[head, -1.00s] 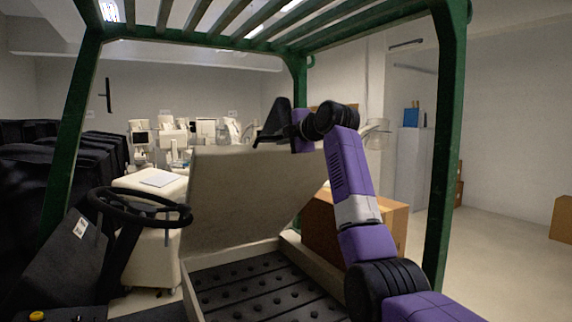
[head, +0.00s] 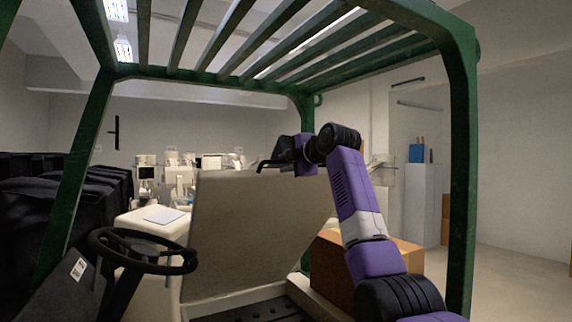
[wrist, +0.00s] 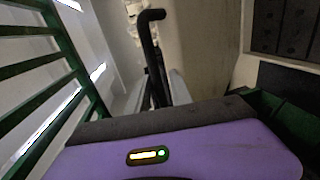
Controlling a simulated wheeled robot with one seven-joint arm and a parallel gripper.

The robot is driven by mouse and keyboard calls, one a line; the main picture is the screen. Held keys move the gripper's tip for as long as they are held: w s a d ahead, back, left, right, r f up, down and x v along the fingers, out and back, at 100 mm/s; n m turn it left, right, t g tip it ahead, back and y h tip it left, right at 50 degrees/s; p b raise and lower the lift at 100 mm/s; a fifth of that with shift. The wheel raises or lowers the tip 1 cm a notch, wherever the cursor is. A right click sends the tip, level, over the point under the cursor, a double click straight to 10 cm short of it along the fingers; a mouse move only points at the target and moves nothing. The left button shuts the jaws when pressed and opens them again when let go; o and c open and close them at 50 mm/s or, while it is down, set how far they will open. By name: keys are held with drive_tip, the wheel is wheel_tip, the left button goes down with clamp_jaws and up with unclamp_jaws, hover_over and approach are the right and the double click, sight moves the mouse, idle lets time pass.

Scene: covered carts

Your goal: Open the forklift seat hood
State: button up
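The seat hood (head: 255,225) is a pale beige panel, raised and standing steeply tilted in the head view. Its flat face fills the middle of the picture, and the same pale panel shows in the wrist view (wrist: 205,50). I cannot tell whether the fingers touch the bar.
Green frame posts (head: 462,170) and overhead slats (head: 270,50) surround the arm. A steering wheel (head: 140,250) is at the left. A cardboard box (head: 335,270) stands behind my arm. Covered carts (head: 60,215) are far left.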

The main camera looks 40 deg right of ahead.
drive_tip(key=shift+f, duration=0.25)
drive_tip(key=b+v, duration=0.3)
drive_tip(key=v, duration=0.5)
drive_tip(key=shift+r+b, duration=0.2)
drive_tip(key=shift+b, duration=0.15)
